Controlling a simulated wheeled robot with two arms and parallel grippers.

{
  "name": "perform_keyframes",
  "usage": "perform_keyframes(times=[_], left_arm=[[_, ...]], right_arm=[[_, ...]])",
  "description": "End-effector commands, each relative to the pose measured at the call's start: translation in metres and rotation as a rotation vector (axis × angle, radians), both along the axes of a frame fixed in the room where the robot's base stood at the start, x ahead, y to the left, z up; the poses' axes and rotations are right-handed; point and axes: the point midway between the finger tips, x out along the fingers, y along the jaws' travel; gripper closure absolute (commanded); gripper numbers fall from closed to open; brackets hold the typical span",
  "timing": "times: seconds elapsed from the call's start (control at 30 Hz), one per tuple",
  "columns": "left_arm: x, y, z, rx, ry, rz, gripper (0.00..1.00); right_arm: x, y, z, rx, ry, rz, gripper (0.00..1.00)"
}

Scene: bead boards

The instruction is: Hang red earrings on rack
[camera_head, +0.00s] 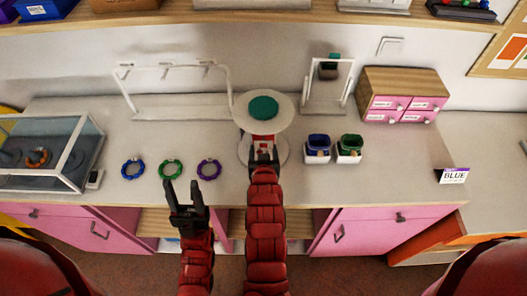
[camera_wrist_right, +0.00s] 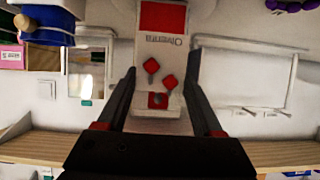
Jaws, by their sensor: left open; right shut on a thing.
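The red earrings (camera_wrist_right: 161,72) are two small red pieces on a white card (camera_wrist_right: 165,45), with a red patch at its top and another at its bottom. My right gripper (camera_head: 263,158) is shut on this card in front of the round white stand, and its fingers (camera_wrist_right: 163,82) lie on either side of it. In the head view the card is small and partly hidden by the gripper. The white rack (camera_head: 175,66), a bar with several hooks, stands at the back left, apart from the card. My left gripper (camera_head: 186,192) is open and empty near the table's front edge.
A round stand (camera_head: 284,110) with a green disc is at the middle. A mirror (camera_head: 327,85), pink drawers (camera_head: 400,101) and two ring boxes (camera_head: 318,148) are right of it. Bead bracelets (camera_head: 171,169) lie at left, beside a glass case (camera_head: 82,150).

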Motion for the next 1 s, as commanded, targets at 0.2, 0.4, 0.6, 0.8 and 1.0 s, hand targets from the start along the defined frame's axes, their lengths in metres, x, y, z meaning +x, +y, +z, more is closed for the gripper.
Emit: perform_keyframes(times=[0.2,0.4,0.6,0.8,1.0], left_arm=[[0.000,0.000,-0.005,0.000,0.000,0.000,0.50],[0.000,0.000,-0.008,0.000,0.000,0.000,0.50],[0.000,0.000,-0.011,0.000,0.000,0.000,0.50],[0.000,0.000,-0.015,0.000,0.000,0.000,0.50],[0.000,0.000,-0.018,0.000,0.000,0.000,0.50]], right_arm=[[0.007,0.000,0.000,0.001,-0.002,0.000,1.00],[0.012,0.000,0.000,0.001,-0.002,0.000,1.00],[0.017,0.000,-0.001,0.001,-0.001,0.000,1.00],[0.023,0.000,-0.001,0.000,0.000,-0.001,1.00],[0.025,0.000,-0.005,-0.001,0.001,0.000,1.00]])
